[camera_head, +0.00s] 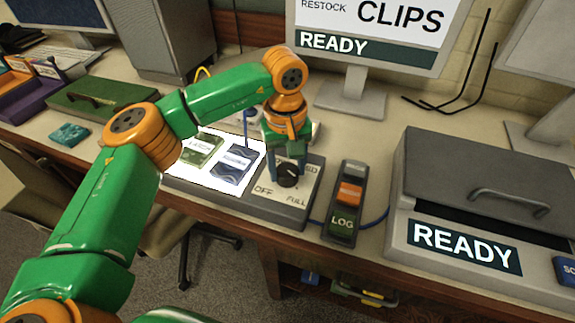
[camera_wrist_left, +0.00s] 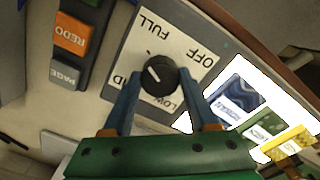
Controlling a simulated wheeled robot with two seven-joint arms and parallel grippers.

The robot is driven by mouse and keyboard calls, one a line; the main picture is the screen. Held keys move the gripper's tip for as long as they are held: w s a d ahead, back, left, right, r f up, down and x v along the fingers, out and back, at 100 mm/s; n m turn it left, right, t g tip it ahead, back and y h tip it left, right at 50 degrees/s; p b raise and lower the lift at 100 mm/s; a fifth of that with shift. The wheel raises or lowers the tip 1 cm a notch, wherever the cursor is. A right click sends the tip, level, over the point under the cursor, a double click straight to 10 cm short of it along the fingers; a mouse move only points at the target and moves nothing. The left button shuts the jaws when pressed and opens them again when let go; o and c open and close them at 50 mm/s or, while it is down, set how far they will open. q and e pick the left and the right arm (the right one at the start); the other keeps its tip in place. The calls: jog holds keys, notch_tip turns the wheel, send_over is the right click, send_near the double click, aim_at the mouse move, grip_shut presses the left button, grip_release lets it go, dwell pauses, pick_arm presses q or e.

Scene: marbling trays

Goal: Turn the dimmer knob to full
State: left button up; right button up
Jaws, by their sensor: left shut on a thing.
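The dimmer knob (camera_head: 289,175) is a round black knob on a cream plate (camera_head: 271,201) marked OFF and FULL along its near edge. The wrist view shows the knob (camera_wrist_left: 158,78) with a short white mark toward its upper left, and also the word LOW and part of another label. My left gripper (camera_head: 288,168) points down over the plate, and its blue fingers are shut on the knob, one on each side. The fingers (camera_wrist_left: 158,92) hide part of the labels. My right gripper is not in view.
A lit panel with sample cards (camera_head: 215,183) lies left of the plate. A remote-like control marked LOG (camera_head: 342,222) stands to its right, then a grey lidded machine reading READY (camera_head: 398,240). A monitor (camera_head: 350,98) stands behind. The desk's front edge is close.

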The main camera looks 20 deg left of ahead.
aim_at(286, 171)
pick_arm(q)
jog(key=shift+m, duration=0.4)
jog(key=o, duration=1.4)
notch_tip(286, 171, up, 7)
jog(key=shift+r, duration=0.1)
jog(key=shift+a, duration=0.1)
